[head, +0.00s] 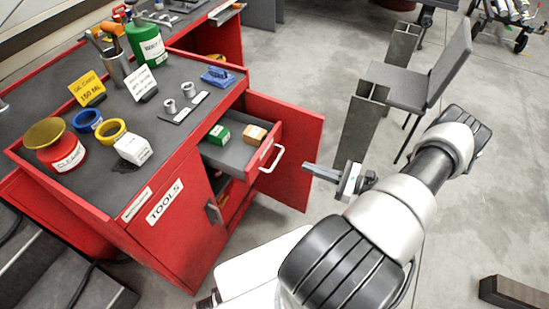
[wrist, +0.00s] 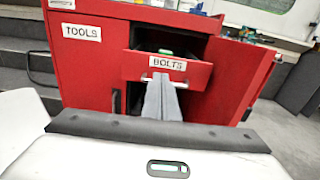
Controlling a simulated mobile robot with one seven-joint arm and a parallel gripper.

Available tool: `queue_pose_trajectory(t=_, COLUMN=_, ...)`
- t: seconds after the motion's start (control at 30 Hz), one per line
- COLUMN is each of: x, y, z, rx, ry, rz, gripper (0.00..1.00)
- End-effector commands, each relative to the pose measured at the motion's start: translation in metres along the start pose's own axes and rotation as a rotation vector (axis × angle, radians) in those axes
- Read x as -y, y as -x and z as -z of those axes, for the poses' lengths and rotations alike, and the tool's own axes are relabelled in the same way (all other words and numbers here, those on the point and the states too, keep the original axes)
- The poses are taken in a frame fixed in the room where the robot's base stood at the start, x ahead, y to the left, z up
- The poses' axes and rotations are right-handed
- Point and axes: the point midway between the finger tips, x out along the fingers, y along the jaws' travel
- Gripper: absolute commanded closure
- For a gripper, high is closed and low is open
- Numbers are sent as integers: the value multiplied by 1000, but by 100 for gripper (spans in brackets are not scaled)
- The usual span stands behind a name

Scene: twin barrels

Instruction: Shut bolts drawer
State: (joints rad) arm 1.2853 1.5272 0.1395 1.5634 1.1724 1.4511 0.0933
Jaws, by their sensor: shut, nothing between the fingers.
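The bolts drawer (head: 233,153) is pulled out from the red workbench. A green box (head: 218,134) and an orange-tan box (head: 250,135) lie inside it. In the wrist view its red front (wrist: 192,70) carries a BOLTS label (wrist: 168,63). A pale handle (head: 274,159) is on the drawer front. My gripper (head: 308,169) is shut and empty, to the right of the handle and apart from it in the head view.
A red cabinet door (head: 297,148) stands open beside the drawer. The TOOLS door (head: 166,205) is at the left. The bench top (head: 120,188) holds cups, tape rolls and signs. A grey chair (head: 425,75) stands behind my arm. The floor at the right is mostly free.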

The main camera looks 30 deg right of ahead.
Motion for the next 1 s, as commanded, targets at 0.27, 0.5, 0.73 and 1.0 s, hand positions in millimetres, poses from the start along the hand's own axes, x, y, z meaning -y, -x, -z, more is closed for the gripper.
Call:
queue_pose_trajectory(t=0.27, x=0, y=-24, z=4, rx=14, ry=-8, rz=18, gripper=100)
queue_pose_trajectory(t=0.5, x=0, y=-77, z=3, rx=13, ry=-8, rz=15, gripper=100)
queue_pose_trajectory(t=0.73, x=1, y=-118, z=4, rx=11, ry=-9, rz=15, gripper=100)
queue_pose_trajectory(t=1.0, x=2, y=-138, z=3, rx=10, ry=-8, rz=16, gripper=100)
